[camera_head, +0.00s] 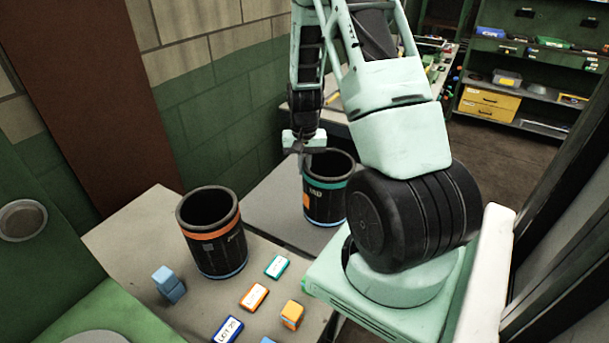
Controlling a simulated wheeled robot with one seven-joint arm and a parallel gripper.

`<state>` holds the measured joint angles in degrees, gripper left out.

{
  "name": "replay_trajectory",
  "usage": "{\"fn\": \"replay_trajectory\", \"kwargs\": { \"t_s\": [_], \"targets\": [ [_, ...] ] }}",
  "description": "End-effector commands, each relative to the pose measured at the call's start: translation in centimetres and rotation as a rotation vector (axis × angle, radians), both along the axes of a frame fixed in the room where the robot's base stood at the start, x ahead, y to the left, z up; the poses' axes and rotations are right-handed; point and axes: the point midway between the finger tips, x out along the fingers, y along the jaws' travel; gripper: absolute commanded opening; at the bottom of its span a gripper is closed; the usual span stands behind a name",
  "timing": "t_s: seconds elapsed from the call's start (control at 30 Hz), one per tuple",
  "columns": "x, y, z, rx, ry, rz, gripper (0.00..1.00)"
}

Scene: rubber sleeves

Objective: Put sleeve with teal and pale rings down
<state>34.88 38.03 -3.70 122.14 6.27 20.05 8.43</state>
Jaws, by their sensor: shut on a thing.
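The sleeve with teal and pale rings (328,200) is a black open-topped cylinder right of the middle of the head view. It has a teal band below its rim, a pale blue band near its base and an orange patch on its side. My gripper (307,163) comes down from above and is shut on its left rim wall. The sleeve is upright, over or on a grey surface (268,206); I cannot tell whether its base touches. My arm hides part of its right side.
Another black sleeve (212,245) with an orange band stands to the left on the beige tabletop (130,232). Small labelled blocks lie in front, including a teal one (277,267), an orange one (254,296) and light-blue blocks (169,284). A green wall rises behind.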

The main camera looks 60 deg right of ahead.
Motion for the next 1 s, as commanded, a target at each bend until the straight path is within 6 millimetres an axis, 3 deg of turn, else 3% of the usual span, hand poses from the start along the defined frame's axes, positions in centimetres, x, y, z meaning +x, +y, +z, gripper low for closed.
{"fn": "replay_trajectory", "kwargs": {
  "t_s": [0.3, 0.73, 0.8, 0.83, 1.0],
  "targets": [
    [0.0, 0.0, -3.4, 0.001, 0.001, -0.001, 0.00],
    [0.0, 0.0, -4.1, -0.001, -0.001, 0.000, 0.00],
    [0.0, 0.0, -4.1, 0.000, 0.000, 0.000, 0.24],
    [0.0, 0.0, -4.1, 0.000, 0.000, 0.000, 0.30],
    [0.0, 0.0, -4.0, 0.000, 0.000, 0.000, 0.30]
  ]
}}
